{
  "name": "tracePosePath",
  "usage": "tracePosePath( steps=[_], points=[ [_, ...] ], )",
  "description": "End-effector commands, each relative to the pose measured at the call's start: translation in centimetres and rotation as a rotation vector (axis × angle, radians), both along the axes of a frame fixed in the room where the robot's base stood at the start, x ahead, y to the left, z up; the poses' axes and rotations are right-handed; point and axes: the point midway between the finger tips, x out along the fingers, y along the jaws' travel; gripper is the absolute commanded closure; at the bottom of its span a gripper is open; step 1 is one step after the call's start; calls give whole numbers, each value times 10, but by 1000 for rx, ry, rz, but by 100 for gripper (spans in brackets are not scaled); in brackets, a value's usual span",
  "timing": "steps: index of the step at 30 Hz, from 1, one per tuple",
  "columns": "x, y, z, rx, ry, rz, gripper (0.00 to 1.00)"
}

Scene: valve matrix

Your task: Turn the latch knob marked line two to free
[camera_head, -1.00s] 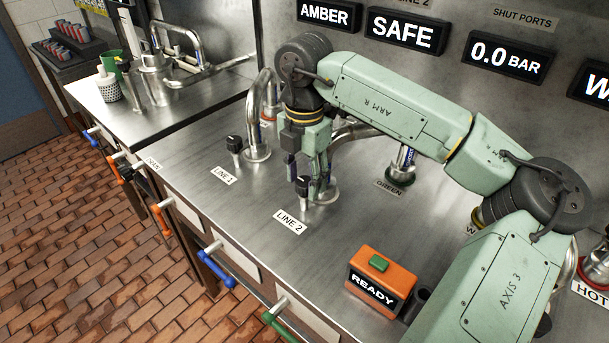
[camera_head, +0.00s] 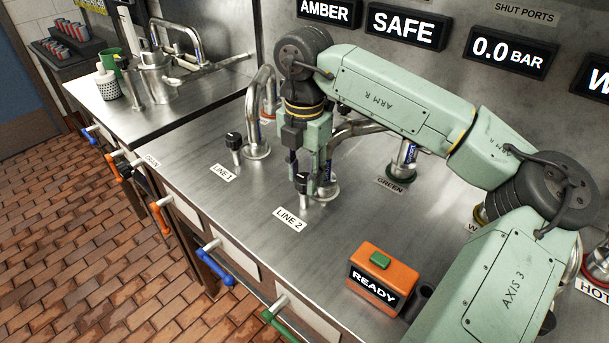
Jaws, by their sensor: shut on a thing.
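The line two latch knob (camera_head: 302,178) is a small black knob on a short metal post, behind the white "LINE 2" label (camera_head: 290,219) on the steel counter. My gripper (camera_head: 303,174) points down from the green arm and is shut on this knob. The fingers partly cover the knob, and its marked setting cannot be read. A similar black knob (camera_head: 233,139) stands on its own post by the "LINE 1" label (camera_head: 223,173), to the left of my gripper.
Bent steel pipes (camera_head: 258,110) rise close behind and beside my gripper. An orange box marked "READY" (camera_head: 378,278) with a green button stands at front right. Wall displays (camera_head: 405,27) read AMBER, SAFE and 0.0 BAR. The counter between the labels and the orange box is clear.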

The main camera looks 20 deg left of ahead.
Motion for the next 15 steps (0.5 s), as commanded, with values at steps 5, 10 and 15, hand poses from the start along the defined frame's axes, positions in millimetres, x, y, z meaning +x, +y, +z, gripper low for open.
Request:
tracePosePath(
  steps=[5, 10, 15],
  points=[
    [0, 0, -4, -1, -3, 130, 96],
    [0, 0, -3, 0, -2, 290, 96],
    [0, 0, -3, 1, -2, 450, 96]
  ],
)
